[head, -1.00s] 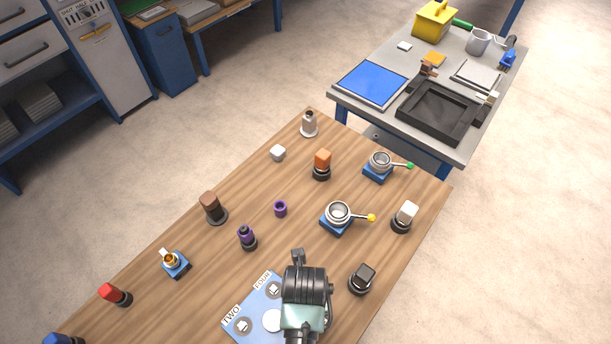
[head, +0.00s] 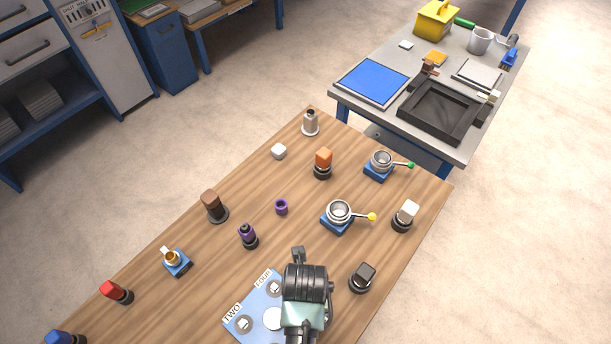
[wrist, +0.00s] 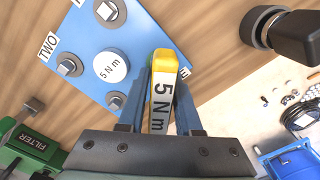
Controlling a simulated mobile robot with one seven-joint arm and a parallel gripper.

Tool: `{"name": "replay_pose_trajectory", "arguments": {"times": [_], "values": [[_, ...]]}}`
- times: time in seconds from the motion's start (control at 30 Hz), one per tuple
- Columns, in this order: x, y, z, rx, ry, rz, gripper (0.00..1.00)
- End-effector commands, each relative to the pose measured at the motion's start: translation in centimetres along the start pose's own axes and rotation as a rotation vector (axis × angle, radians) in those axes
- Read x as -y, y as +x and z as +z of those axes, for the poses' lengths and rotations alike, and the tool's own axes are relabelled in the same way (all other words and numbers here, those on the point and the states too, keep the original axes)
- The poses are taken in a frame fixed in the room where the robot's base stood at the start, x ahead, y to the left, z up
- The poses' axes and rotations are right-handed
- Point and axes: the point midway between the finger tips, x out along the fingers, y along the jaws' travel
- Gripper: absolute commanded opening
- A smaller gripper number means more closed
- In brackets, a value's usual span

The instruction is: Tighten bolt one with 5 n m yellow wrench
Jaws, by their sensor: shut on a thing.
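In the wrist view my gripper (wrist: 162,92) is shut on the yellow wrench (wrist: 164,60), which has a white "5 N m" label. The wrench head is over the edge of the blue plate (wrist: 85,45). The plate has a white "5 N m" disc (wrist: 112,66) in its middle and several bolts (wrist: 117,10) around it. A "TWO" label shows on the left; the label by the wrench is mostly covered, with only an end letter showing. The bolt beneath the wrench is hidden; I cannot tell whether they touch. In the head view my arm covers part of the plate (head: 262,292).
A black-based holder with a dark block (head: 362,277) stands close right of my arm. Blue-based clamps with yellow (head: 338,215) and green (head: 381,164) knobs stand farther back. A purple ring (head: 281,207) lies mid-table. A grey table (head: 462,146) stands behind.

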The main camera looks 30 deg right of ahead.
Motion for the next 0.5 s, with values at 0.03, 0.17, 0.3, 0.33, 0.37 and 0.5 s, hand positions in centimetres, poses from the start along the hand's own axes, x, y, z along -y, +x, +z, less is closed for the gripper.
{"name": "replay_pose_trajectory", "arguments": {"times": [0.03, 0.17, 0.3, 0.33, 0.37, 0.5], "values": [[0.1, -0.5, 0.1, 0.002, 0.001, -0.002, 0.0], [0.1, -1.1, 0.1, 0.002, 0.0, -0.002, 0.0], [0.1, -1.8, 0.1, 0.002, 0.001, -0.002, 0.0], [0.1, -2.0, 0.1, 0.002, 0.001, -0.001, 0.0], [0.1, -2.1, 0.1, 0.002, 0.001, -0.001, 0.0], [0.1, -2.8, 0.1, 0.002, 0.001, -0.001, 0.0]]}}
